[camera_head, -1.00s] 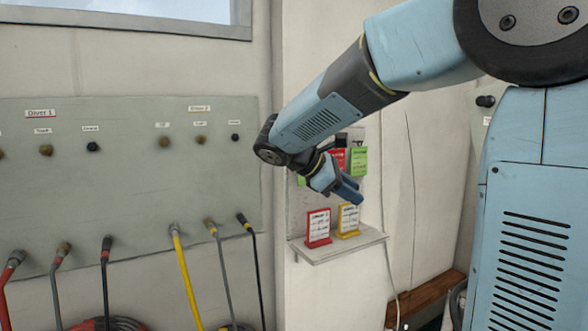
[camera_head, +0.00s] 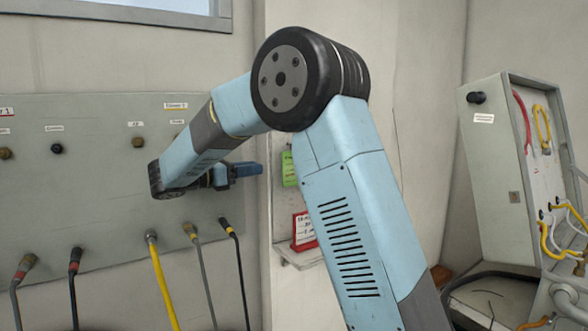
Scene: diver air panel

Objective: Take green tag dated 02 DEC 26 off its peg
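A green tag (camera_head: 289,168) hangs on the wall just left of my upper arm link. Its writing is too small to read, so I cannot tell its date. Its right side and the other tags on that board are hidden behind my arm. My gripper (camera_head: 248,169) is left of the green tag, pointing right, with a small gap between them in the picture. It appears to hold nothing. The view does not show whether its fingers are apart.
Below the tag, a red card (camera_head: 304,229) stands on a small wall shelf (camera_head: 296,256), partly behind my arm. The grey hose panel (camera_head: 100,190) with several hoses is at left. An open grey cabinet (camera_head: 497,170) with red and yellow hoses is at right.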

